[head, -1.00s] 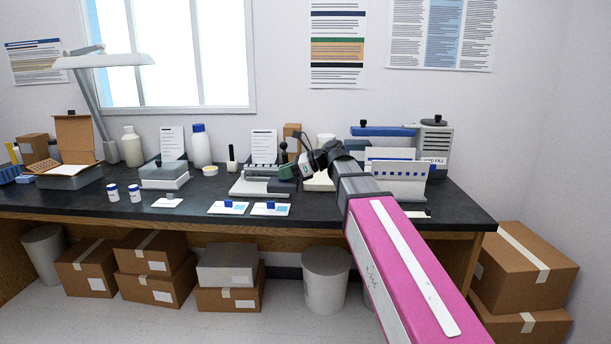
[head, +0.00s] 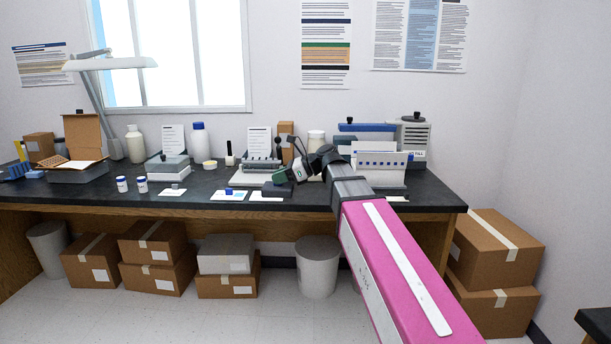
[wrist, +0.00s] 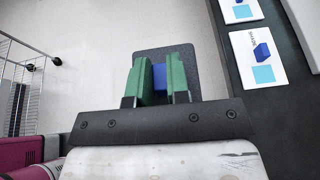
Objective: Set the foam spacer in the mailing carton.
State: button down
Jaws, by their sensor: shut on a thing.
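My gripper (head: 283,178) is over the right-middle part of the bench. In the wrist view its green fingers (wrist: 160,78) are shut on a blue tab of a dark grey slab, which looks like the foam spacer (wrist: 164,54). The slab also shows in the head view (head: 277,189), in front of a white-based fixture and overlapping a card; I cannot tell its height above the bench. An open box with a raised brown lid (head: 82,135), apparently the mailing carton, stands at the far left of the bench, away from my gripper.
White cards (head: 228,196) lie along the bench front, the middle one with a blue block. Two small blue-capped jars (head: 141,185), a grey-white block stand (head: 168,169) and bottles (head: 199,147) stand between gripper and box. A lamp (head: 105,64) overhangs the left side.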

jog(key=s+d+f+m+t+h, duration=0.1)
jog(key=d+f+m+t, duration=0.1)
jog(key=d+f, duration=0.4)
jog(key=s+d+f+m+t, duration=0.1)
jog(key=d+f, duration=0.5)
jog(key=d, duration=0.6)
jog(key=s+d+f+m+t+h, duration=0.1)
jog(key=s+d+f+m+t, duration=0.1)
jog(key=d+f, duration=0.4)
jog(key=d+m+t, duration=0.1)
jog(key=d+t, duration=0.1)
jog(key=d, duration=0.1)
jog(key=shift+d+f+m+h, duration=0.2)
jog(key=shift+d+m+h, duration=0.05)
jog(key=shift+m+h, duration=0.05)
jog(key=shift+a, duration=0.1)
